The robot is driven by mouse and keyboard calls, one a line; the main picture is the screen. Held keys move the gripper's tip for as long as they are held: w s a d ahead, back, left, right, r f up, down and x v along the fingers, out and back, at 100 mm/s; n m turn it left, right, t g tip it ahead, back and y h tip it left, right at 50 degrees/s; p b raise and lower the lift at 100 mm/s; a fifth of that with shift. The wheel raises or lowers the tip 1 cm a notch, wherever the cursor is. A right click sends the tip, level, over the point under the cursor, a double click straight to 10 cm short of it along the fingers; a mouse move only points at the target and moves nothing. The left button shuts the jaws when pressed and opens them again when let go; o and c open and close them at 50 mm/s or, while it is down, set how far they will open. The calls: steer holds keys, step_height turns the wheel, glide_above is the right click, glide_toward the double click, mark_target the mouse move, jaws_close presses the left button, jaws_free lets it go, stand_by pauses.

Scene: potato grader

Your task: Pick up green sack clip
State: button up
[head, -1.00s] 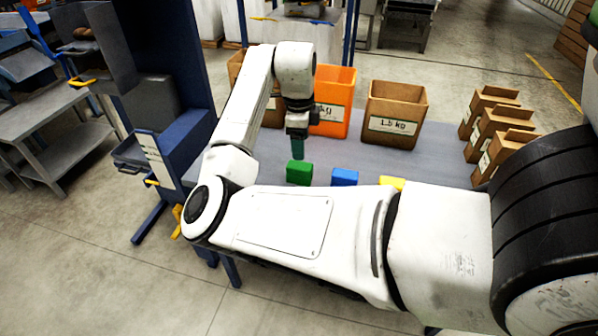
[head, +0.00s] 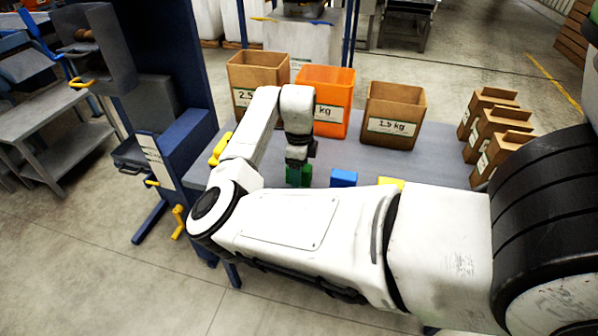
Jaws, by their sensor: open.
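The green sack clip (head: 306,176) is a small green block on the grey table, partly hidden by my gripper. My gripper (head: 298,172) points down directly over it, with its fingers at or around the clip. My gripper is open.
A blue block (head: 343,178) lies just right of the green clip. A yellow block (head: 391,182) is partly hidden by my arm. Behind stand a brown bin (head: 256,74), an orange bin (head: 327,84) and a 1.5 kg bin (head: 394,102). Small cardboard boxes (head: 487,128) stand at right.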

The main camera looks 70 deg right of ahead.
steer(key=shift+f, duration=0.5)
steer(key=c, duration=1)
